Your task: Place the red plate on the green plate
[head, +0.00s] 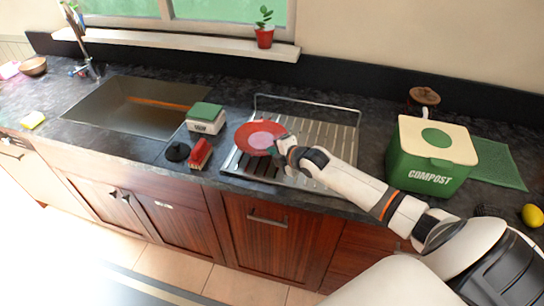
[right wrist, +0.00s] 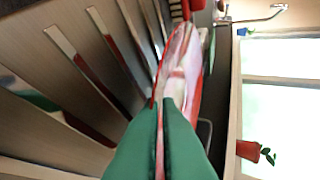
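The red plate (head: 258,134), with a paler pink centre, is at the left part of the metal drying rack. My right gripper (head: 280,149) reaches it from the right. In the right wrist view, its green fingers (right wrist: 167,125) are closed on the rim of the red plate (right wrist: 182,70), which shows nearly edge-on. Whether the plate touches the rack is unclear. My left gripper is not in view.
The metal drying rack (head: 318,122) has a raised wire rail at its back. The compost bin (head: 425,172) stands to its right, beside a green mat (head: 499,163). A green-topped box (head: 206,119), red brush (head: 200,154) and sink (head: 125,104) are left.

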